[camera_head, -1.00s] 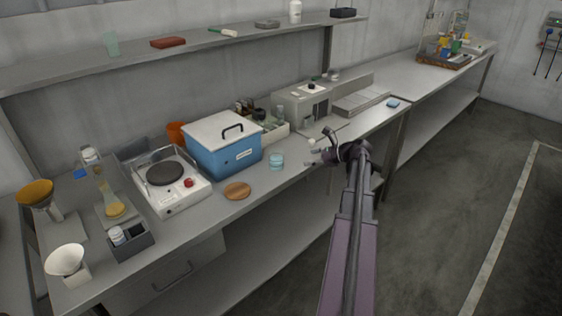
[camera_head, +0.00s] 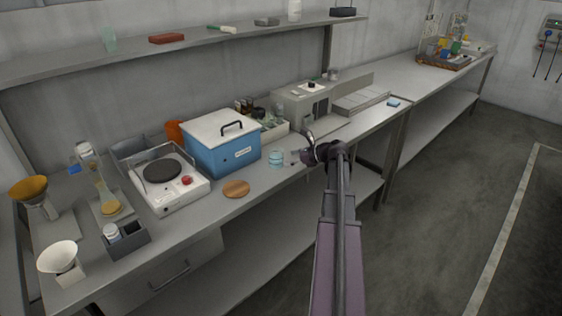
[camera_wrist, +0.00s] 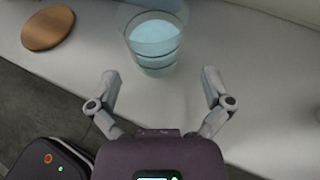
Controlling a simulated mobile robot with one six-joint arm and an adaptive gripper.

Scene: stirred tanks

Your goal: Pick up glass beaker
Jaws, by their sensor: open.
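The glass beaker (camera_head: 276,158) stands upright on the bench, in front of the blue box's right end. It holds pale blue liquid. In the wrist view the beaker (camera_wrist: 154,42) is at the top centre, beyond the fingertips. My gripper (camera_wrist: 160,82) is open and empty, its two fingers spread wide, with the beaker ahead of the gap and not between the fingers. In the head view my gripper (camera_head: 296,157) is just right of the beaker, its fingers partly hidden by my wrist.
A round wooden disc (camera_head: 236,188) lies left of the beaker. The blue box (camera_head: 222,150) stands behind it, and a hot plate (camera_head: 172,182) is further left. A grey instrument (camera_head: 303,106) stands behind on the right. The bench's front edge runs close by my gripper.

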